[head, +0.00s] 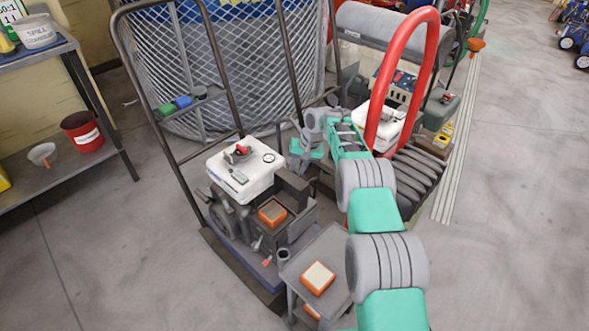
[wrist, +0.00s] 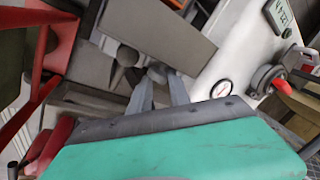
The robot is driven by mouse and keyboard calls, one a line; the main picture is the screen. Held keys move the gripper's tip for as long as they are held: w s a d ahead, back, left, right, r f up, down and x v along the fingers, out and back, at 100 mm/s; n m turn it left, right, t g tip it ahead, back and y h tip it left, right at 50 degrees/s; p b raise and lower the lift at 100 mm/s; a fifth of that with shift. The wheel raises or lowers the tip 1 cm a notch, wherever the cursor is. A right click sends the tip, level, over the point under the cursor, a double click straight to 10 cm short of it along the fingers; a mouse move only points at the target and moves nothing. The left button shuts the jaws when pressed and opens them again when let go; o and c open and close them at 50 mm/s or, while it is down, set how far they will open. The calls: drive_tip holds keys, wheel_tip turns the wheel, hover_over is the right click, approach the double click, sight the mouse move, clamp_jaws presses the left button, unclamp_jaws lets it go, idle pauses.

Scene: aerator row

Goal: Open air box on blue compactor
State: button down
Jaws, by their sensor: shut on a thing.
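The blue compactor has a blue base (head: 262,272) and a white tank (head: 240,168). Its dark grey air box (head: 292,226) stands right of the tank with its top open. An orange-framed filter (head: 272,212) with a brownish face shows inside. The dark lid (head: 291,187) stands raised at the box's back. My gripper (head: 298,163) is behind the lid, its tips hidden in the head view. In the wrist view my gripper (wrist: 159,84) has its fingers closed around a small dark grey knob (wrist: 157,72) beside a grey panel (wrist: 160,32), apparently the lid.
A grey cart (head: 318,246) in front carries an orange-framed filter (head: 318,278) with a pale face. A red hoop handle (head: 424,40) rises close right of my arm. A dark tube frame (head: 165,125) stands left. Open floor (head: 510,220) lies right.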

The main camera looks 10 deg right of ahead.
drive_tip(key=shift+s+d+f, duration=0.35)
drive_tip(key=shift+d+f, duration=0.4)
drive_tip(key=shift+f, duration=0.1)
drive_tip(key=c, duration=1.6)
unclamp_jaws()
drive_tip(key=shift+d, duration=0.1)
drive_tip(key=shift+o, duration=0.8)
drive_tip(key=shift+w+d+f, duration=0.1)
drive_tip(key=shift+d, duration=0.15)
drive_tip(key=o, duration=0.3)
drive_tip(key=shift+a, duration=0.15)
drive_tip(key=shift+o, duration=0.2)
drive_tip(key=shift+w+a+r, duration=0.1)
drive_tip(key=shift+a+r, duration=0.05)
drive_tip(key=shift+r, duration=0.3)
drive_tip(key=s+r+p, duration=0.2)
drive_tip(key=s+r, duration=1.1)
drive_tip(key=shift+s+d+p, duration=0.3)
drive_tip(key=shift+s+d, duration=0.05)
drive_tip(key=shift+d, duration=0.05)
